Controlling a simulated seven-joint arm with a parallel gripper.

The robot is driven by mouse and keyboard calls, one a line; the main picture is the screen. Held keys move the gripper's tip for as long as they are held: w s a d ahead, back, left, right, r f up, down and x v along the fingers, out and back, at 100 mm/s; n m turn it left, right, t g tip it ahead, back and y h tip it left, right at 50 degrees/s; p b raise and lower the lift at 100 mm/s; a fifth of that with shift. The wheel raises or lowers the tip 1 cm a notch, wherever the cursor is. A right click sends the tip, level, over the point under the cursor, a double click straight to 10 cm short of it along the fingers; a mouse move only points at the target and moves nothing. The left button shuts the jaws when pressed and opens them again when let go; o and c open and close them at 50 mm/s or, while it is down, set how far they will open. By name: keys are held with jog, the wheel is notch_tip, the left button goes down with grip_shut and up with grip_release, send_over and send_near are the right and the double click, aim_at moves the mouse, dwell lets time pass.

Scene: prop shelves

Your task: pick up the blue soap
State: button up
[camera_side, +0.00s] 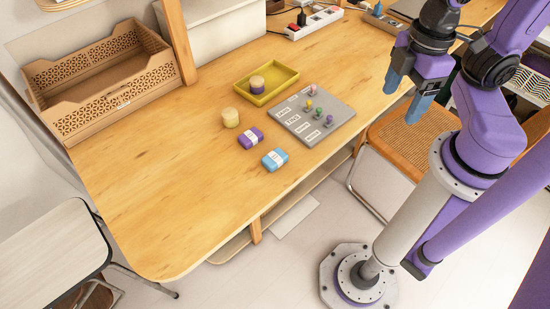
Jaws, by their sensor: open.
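The blue soap (275,159) is a small light-blue bar with a pale band around it. It lies flat on the wooden table near the front edge. My gripper (405,97) is at the upper right, in the air beyond the table's front edge. It points down with its two blue fingers apart and nothing between them. It is well to the right of the blue soap and not touching it. The soap is fully in view.
A purple soap (250,138) lies just behind-left of the blue one. The table's left front is clear.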

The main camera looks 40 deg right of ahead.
jog(key=n, duration=0.5)
send_over(275, 157)
notch_tip(275, 157, down, 7)
notch_tip(275, 157, down, 17)
jog(key=shift+f, duration=0.2)
jog(key=shift+c, duration=0.3)
jog(key=c, duration=1.1)
jog(key=shift+r, duration=0.2)
